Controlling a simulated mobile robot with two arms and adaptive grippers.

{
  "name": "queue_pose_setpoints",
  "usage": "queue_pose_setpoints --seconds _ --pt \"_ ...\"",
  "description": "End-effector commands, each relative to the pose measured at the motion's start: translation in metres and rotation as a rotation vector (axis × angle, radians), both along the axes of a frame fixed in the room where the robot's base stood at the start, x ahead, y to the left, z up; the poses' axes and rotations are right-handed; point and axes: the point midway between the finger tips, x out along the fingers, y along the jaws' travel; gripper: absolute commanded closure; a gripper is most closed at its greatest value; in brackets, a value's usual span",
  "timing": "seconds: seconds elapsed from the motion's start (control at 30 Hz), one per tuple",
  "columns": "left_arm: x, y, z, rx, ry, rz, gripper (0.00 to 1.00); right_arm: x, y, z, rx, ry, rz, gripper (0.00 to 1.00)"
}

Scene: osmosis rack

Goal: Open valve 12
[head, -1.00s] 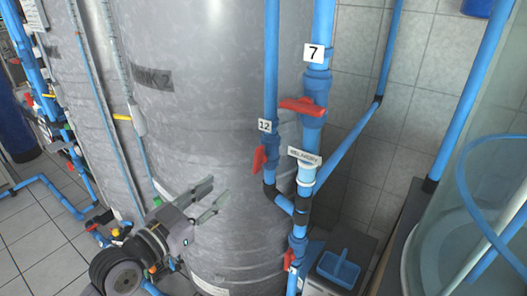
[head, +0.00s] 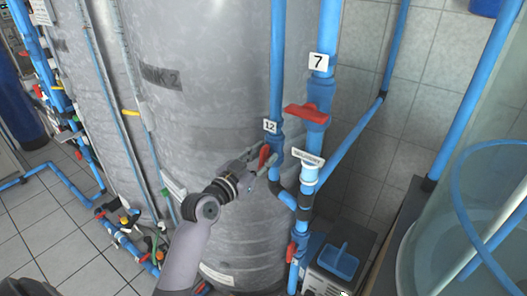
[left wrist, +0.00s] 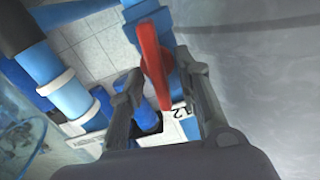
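Valve 12 has a red lever handle (head: 264,155) on the thin blue vertical pipe, below the white "12" label (head: 269,127). The handle hangs roughly in line with the pipe. My left gripper (head: 263,164) is at the handle, coming from the left. In the left wrist view, the red handle (left wrist: 151,55) lies between the two spread fingers of my left gripper (left wrist: 158,75), nearer the left finger; whether that finger touches it I cannot tell. The "12" label (left wrist: 182,112) is partly hidden by the right finger. My right gripper is not in view.
A thicker blue pipe with a red valve handle (head: 307,113) and label "7" (head: 319,63) stands just right. A lower red valve (head: 291,251) is below. The large grey tank (head: 215,90) is close behind the gripper. A blue tray (head: 338,261) sits at lower right.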

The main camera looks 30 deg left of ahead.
Motion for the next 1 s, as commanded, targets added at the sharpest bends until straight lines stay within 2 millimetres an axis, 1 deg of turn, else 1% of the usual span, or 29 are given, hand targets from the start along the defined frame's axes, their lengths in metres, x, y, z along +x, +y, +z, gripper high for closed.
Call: queue_pose_setpoints --seconds 0.1,0.33,0.8,1.0 --pt "0.0044 -0.0007 0.0001 -0.001 0.0 0.0 0.69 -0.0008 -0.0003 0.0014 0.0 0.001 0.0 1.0" --pt "0.0047 -0.0007 -0.0003 -0.001 0.0 0.0 0.69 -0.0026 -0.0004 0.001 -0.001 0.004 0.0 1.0" --pt "0.0044 -0.0006 -0.0003 -0.001 0.0 0.0 1.0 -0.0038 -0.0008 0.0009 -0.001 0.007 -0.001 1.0" --pt "0.0044 -0.0006 -0.0004 -0.001 0.0 0.0 1.0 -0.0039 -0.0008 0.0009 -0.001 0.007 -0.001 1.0"
